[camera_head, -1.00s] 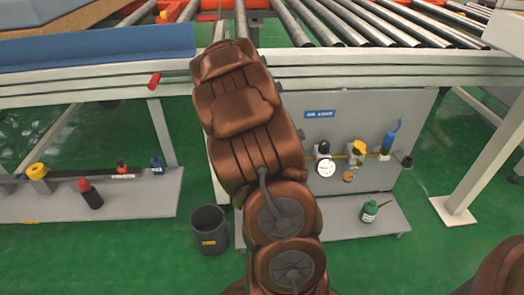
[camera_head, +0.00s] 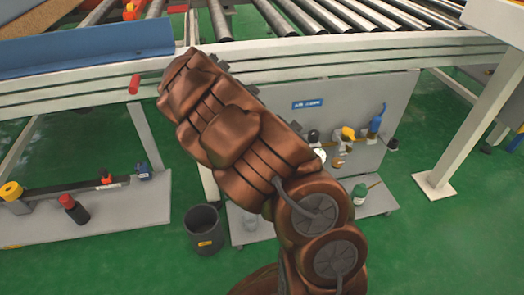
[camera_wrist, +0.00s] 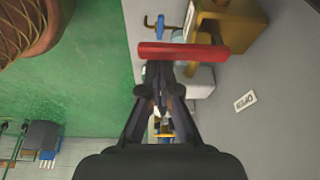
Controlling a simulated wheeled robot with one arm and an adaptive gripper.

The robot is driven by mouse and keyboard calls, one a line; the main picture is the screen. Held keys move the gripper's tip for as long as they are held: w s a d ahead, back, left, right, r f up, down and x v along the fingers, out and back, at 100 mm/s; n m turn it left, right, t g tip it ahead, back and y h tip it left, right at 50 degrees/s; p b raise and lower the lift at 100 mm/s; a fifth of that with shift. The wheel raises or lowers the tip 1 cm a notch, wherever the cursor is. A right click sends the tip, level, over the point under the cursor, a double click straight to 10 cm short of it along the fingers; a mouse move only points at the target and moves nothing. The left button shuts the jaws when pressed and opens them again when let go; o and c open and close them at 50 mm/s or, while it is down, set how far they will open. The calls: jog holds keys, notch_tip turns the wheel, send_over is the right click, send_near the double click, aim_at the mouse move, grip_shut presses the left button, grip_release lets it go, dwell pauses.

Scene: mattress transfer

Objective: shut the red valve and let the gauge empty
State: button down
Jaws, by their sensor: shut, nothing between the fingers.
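The red valve's handle (camera_wrist: 184,52) is a red bar lying crosswise in the wrist view, with brass-coloured fittings (camera_wrist: 228,25) beside and behind it. My gripper (camera_wrist: 160,72) is shut and empty, its fingertips just below the bar in the picture; whether they touch it I cannot tell. A white label reading OPEN (camera_wrist: 245,101) is on the grey board to the right. In the head view the white gauge (camera_head: 320,156) is partly covered by my arm, and its needle is not readable. My gripper and the red valve are hidden behind my arm there.
The grey board (camera_head: 375,95) also carries a yellow part (camera_head: 347,132) and a blue lever (camera_head: 377,118). A green bottle (camera_head: 359,193) stands on the low shelf. A dark bin (camera_head: 203,228) stands on the floor. A conveyor (camera_head: 300,47) runs above the board.

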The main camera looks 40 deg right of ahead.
jog(key=shift+a, duration=0.1)
dwell(0.7)
jog(key=s+p+v, duration=0.1)
jog(key=p+v, duration=0.2)
jog(key=v, duration=0.7)
jog(key=shift+s, duration=0.15)
dwell(0.3)
jog(key=s+a+r+n+p, duration=0.1)
jog(key=s+r+n+p, duration=0.1)
jog(key=s+r+p, duration=0.45)
jog(key=s+a+r+n+y+p, duration=0.1)
jog(key=s+r+n+p, duration=0.2)
jog(key=r, duration=0.6)
jog(key=s+a+r+n+p, duration=0.2)
jog(key=s+r+p, duration=0.1)
jog(key=r+p, duration=0.45)
jog(key=s+a+r+n+y+p, duration=0.1)
jog(key=s+a+r+n+p, duration=0.3)
jog(key=s+r+n+p, duration=0.3)
jog(key=s+a+r+n+y+p, duration=0.1)
jog(key=s+a+r+n+p, duration=0.4)
jog(key=s+r+p, duration=0.7)
jog(key=shift+s+a+r+n+g+y, duration=0.2)
jog(key=shift+s+r+n+g+y, duration=0.15)
jog(key=shift+n, duration=0.75)
